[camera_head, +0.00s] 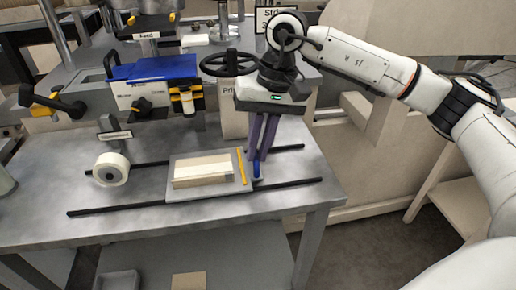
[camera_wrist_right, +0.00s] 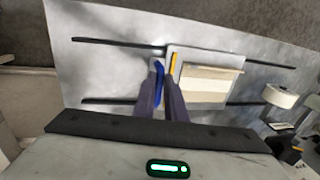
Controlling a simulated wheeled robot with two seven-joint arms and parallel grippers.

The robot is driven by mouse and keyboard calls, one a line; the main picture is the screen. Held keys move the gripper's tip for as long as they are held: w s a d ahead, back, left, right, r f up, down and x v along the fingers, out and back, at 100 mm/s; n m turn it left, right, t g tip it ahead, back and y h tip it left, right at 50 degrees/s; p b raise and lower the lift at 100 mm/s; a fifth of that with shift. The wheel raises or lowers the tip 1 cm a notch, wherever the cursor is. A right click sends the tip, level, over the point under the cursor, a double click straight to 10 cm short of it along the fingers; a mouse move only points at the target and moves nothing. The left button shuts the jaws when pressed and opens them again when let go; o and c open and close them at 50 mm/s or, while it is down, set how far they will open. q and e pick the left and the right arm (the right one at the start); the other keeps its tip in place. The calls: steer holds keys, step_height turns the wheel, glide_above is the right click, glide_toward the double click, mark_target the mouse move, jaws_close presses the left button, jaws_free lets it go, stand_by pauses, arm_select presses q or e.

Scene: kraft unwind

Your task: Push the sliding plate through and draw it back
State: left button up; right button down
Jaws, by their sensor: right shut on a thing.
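The sliding plate (camera_head: 208,193) is a flat grey plate lying between two black rails on the metal table. A pale cream block (camera_head: 203,170) rests on it, with an orange strip (camera_head: 241,166) near its right edge. A blue upright handle (camera_head: 256,169) stands at that edge. My right gripper (camera_head: 257,154) points down from above, shut on the blue handle. The right wrist view also shows the plate (camera_wrist_right: 200,54), the blue handle (camera_wrist_right: 159,70) and the dark fingers (camera_wrist_right: 158,88) against it. The fingers partly hide the handle. My left gripper is not in view.
A white roll (camera_head: 111,169) stands left of the plate, by the far rail. Behind are a blue-topped machine (camera_head: 155,68) and a black handwheel (camera_head: 229,63). The near rail (camera_head: 130,208) runs along the front. The table's right end is clear.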

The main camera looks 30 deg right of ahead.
steer(key=shift+d, duration=0.2)
steer(key=c, duration=1.8)
jaws_free()
steer(key=shift+s+d, duration=0.1)
steer(key=shift+s, duration=0.05)
steer(key=shift+r, duration=0.1)
steer(key=shift+r, duration=0.3)
steer(key=r, duration=0.3)
steer(key=d+r, duration=0.1)
steer(key=r, duration=0.5)
steer(key=shift+s+d+r, duration=0.15)
steer(key=shift+s+d, duration=0.15)
steer(key=shift+d, duration=0.1)
